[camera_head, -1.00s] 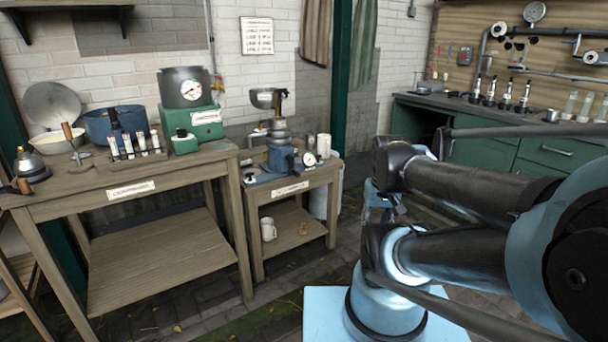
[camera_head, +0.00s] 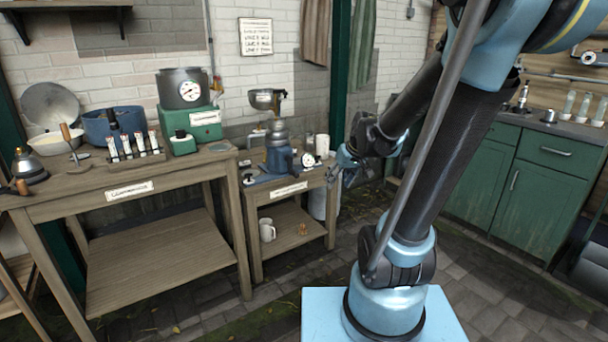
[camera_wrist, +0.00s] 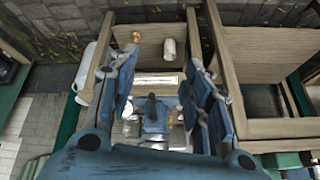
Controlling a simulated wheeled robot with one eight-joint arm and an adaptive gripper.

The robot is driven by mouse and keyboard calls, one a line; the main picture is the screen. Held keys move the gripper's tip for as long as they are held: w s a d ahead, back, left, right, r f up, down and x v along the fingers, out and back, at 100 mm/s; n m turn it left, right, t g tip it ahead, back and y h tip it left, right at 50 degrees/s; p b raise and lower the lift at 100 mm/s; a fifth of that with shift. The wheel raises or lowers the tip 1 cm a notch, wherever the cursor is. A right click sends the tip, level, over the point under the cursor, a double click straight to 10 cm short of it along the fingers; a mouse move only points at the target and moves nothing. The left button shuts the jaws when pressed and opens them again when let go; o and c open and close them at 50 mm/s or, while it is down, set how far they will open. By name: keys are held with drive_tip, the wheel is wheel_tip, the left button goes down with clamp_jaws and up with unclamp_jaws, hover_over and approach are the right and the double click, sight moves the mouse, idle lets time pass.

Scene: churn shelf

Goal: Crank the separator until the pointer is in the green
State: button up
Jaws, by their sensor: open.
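The separator (camera_head: 278,158) stands on a small wooden table, with a blue body, a grey stacked middle and a metal bowl (camera_head: 266,98) above. A white-faced dial (camera_head: 308,160) sits at its right; its pointer and any green zone are too small to read. I cannot make out the crank clearly. My gripper (camera_head: 343,170) is open and empty, just right of the small table. In the wrist view, the separator's blue body (camera_wrist: 154,115) shows beyond and between the parted fingers, apart from them. The dial there is partly hidden by a finger.
The small table (camera_head: 262,196) has a lower shelf with a white mug (camera_head: 267,231). A larger workbench (camera_head: 75,203) on the left carries a green gauge unit (camera_head: 200,124), a blue pot and several tubes. Green cabinets (camera_head: 540,170) stand right. Floor in front is clear.

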drive_tip(key=w+a+f+n+t+y, duration=0.1)
drive_tip(key=w+a, duration=0.2)
drive_tip(key=w, duration=0.5)
drive_tip(key=w+a+f+n+t+y, duration=0.1)
drive_tip(key=w+a, duration=0.2)
drive_tip(key=w, duration=0.5)
drive_tip(key=n+t+y, duration=0.1)
drive_tip(key=t+y, duration=0.1)
approach(295, 174)
drive_tip(key=w+f, duration=0.2)
drive_tip(key=shift+a+r+x, duration=0.15)
drive_tip(key=shift+x, duration=1.9)
drive_tip(key=shift+a+r+x, duration=0.15)
drive_tip(key=shift+x, duration=1.95)
drive_tip(key=shift+w+a+f, duration=0.1)
drive_tip(key=shift+w+f, duration=0.05)
drive_tip(key=shift+w, duration=0.1)
clamp_jaws()
